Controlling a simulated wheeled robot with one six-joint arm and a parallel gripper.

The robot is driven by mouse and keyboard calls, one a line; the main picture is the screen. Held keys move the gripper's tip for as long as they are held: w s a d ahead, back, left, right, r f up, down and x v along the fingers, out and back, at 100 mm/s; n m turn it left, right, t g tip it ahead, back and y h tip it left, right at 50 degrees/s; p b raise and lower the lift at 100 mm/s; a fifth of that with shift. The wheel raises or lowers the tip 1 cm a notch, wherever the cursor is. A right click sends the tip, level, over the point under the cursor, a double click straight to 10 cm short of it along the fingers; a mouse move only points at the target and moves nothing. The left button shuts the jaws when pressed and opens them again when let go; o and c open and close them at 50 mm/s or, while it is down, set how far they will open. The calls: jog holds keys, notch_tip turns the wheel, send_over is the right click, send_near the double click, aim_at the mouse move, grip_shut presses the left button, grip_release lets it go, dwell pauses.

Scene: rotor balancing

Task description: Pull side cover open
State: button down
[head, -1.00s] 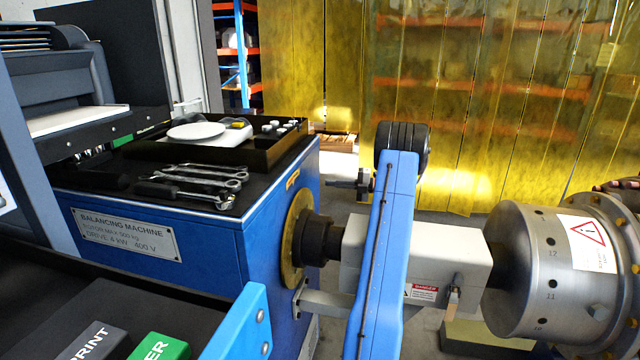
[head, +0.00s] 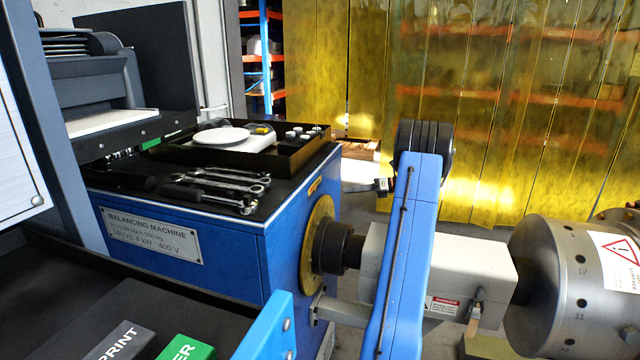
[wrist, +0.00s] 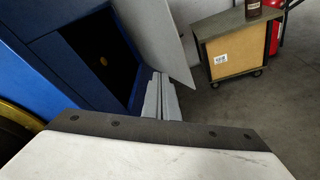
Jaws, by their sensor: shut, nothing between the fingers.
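In the wrist view, a light grey panel (wrist: 162,32), which looks like the side cover, stands out at an angle from the blue cabinet (wrist: 50,50). Beside it is a dark opening (wrist: 88,55) with a small yellow round part inside. My gripper (wrist: 160,78) shows as pale grey fingers close together, with nothing between them, near the panel's lower edge. I cannot tell whether they touch it. The white body and dark bolted edge below hide the finger roots. In the head view, the balancing machine (head: 235,255) is blue; its side opening is not visible.
Tools (head: 225,185) and a black tray (head: 300,150) lie on the machine top. A steel rotor (head: 560,290) is at right, with a white box (head: 470,270) beside it. A wheeled cabinet (wrist: 235,50) stands on open floor at upper right in the wrist view.

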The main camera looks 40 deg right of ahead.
jog(key=w+a+r+m+g+h, duration=0.1)
jog(key=a+r+m+g+h, duration=0.3)
jog(key=m, duration=0.9)
jog(key=w+a+r+m+g+h, duration=0.1)
jog(key=w+a+r+m+h, duration=0.3)
jog(key=m, duration=0.8)
jog(key=w+d+f, duration=0.1)
jog(key=w+f, duration=0.5)
jog(key=w, duration=0.1)
jog(key=shift+d+f+y, duration=0.3)
jog(key=shift+d, duration=0.1)
